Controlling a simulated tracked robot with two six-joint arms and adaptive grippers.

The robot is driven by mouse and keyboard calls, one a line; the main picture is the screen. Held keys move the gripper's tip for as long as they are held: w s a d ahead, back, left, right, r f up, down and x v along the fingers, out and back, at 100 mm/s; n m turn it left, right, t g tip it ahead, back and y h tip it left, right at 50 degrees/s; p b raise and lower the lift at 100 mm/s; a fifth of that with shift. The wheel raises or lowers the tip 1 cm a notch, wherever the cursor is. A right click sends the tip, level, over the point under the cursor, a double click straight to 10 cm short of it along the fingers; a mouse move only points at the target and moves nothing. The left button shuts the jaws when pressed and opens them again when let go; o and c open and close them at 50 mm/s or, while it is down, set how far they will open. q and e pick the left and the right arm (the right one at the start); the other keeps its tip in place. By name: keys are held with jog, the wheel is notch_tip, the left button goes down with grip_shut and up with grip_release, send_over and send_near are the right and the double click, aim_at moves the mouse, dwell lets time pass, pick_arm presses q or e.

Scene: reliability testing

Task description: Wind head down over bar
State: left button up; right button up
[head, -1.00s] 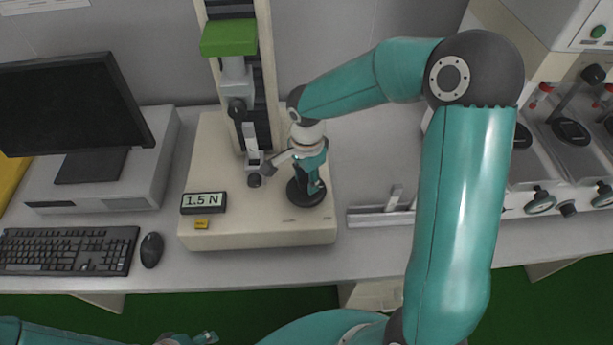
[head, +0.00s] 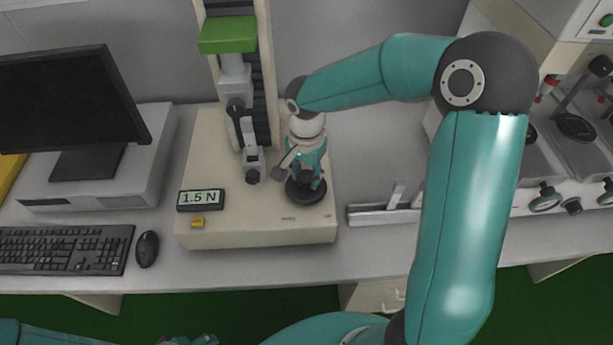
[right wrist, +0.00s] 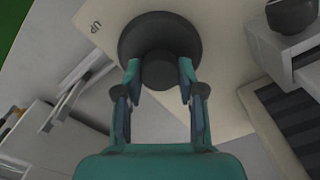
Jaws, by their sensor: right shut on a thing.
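The test stand's head (head: 235,70) is a grey unit below a green block (head: 228,34) on a dark column. A small fitting (head: 252,158) hangs low over the cream base (head: 225,228). A black round wheel (head: 294,194) lies on the base, right of the fitting. My right gripper (head: 307,174) points down onto it. In the right wrist view the fingers are shut on the hub of the wheel (right wrist: 140,35). I cannot clearly make out the bar; the fitting's underside is unclear. My left gripper (head: 190,340) shows only partly at the bottom edge.
A display (head: 200,199) reading 1.5 N and a yellow tag (head: 198,222) sit on the base. A monitor (head: 70,100), keyboard (head: 65,248) and mouse (head: 147,249) stand left. A silver caliper-like tool (head: 380,215) lies right of the stand.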

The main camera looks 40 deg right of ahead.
jog(key=n+b, duration=0.1)
jog(key=n, duration=0.2)
jog(key=shift+w+n, duration=0.1)
jog(key=shift+n, duration=0.3)
jog(key=n+b, duration=0.1)
jog(key=n, duration=0.2)
jog(key=shift+n, duration=0.3)
jog(key=n, duration=0.3)
jog(key=shift+a+n, duration=0.1)
jog(key=shift+n, duration=0.2)
jog(key=n, duration=0.4)
jog(key=shift+r, duration=0.1)
jog(key=n, duration=0.8)
jog(key=shift+n, duration=0.3)
jog(key=n+p, duration=0.1)
jog(key=n, duration=0.2)
jog(key=shift+r+n, duration=0.1)
jog(key=shift+n, duration=0.3)
jog(key=shift+n+p, duration=0.6)
jog(key=shift+n, duration=1.5)
